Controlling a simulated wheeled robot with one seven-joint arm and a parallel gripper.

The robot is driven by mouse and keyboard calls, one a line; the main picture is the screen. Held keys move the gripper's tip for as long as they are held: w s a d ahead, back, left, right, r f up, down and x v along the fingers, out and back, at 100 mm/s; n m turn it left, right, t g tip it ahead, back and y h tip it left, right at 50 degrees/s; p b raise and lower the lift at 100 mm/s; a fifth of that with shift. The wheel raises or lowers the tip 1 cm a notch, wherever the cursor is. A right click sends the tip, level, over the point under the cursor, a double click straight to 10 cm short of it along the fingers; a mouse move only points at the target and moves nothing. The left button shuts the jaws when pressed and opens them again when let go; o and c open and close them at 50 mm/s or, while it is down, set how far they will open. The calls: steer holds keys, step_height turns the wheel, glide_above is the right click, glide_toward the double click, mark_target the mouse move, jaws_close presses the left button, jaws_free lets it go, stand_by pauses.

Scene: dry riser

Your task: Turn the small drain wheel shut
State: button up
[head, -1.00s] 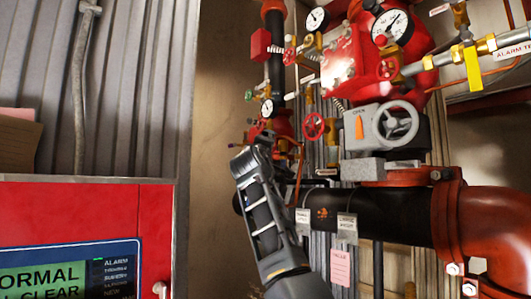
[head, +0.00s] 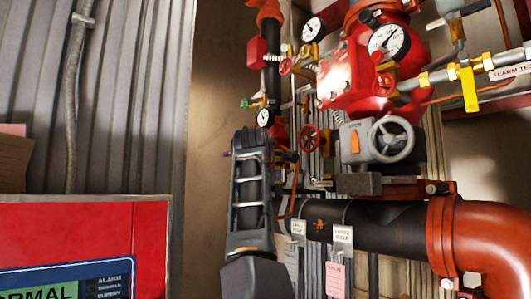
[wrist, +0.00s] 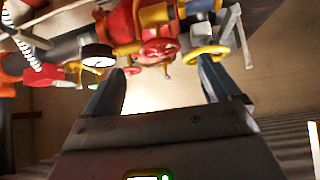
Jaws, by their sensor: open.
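Several small handwheels show, and I cannot tell which one is the drain wheel. In the head view a red spoked wheel (head: 309,138) stands on the pipework right of my arm. Smaller red wheels (head: 286,67) and a green one (head: 246,103) sit higher. In the wrist view a red wheel (wrist: 160,49) and a yellow wheel (wrist: 207,53) lie beyond my fingers. In the head view my arm hides the fingertips.
A large grey handwheel (head: 391,139) on a grey gearbox stands at right. A black pipe (head: 390,223) runs to a red elbow (head: 480,235) below. A red alarm panel (head: 85,235) is at lower left. Bare wall (head: 208,120) lies left of the pipework.

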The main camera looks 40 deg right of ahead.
steer(key=shift+p+x, duration=1.35)
steer(key=shift+x, duration=2.55)
steer(key=shift+f, duration=0.1)
steer(key=c, duration=1)
steer(key=shift+f, duration=0.1)
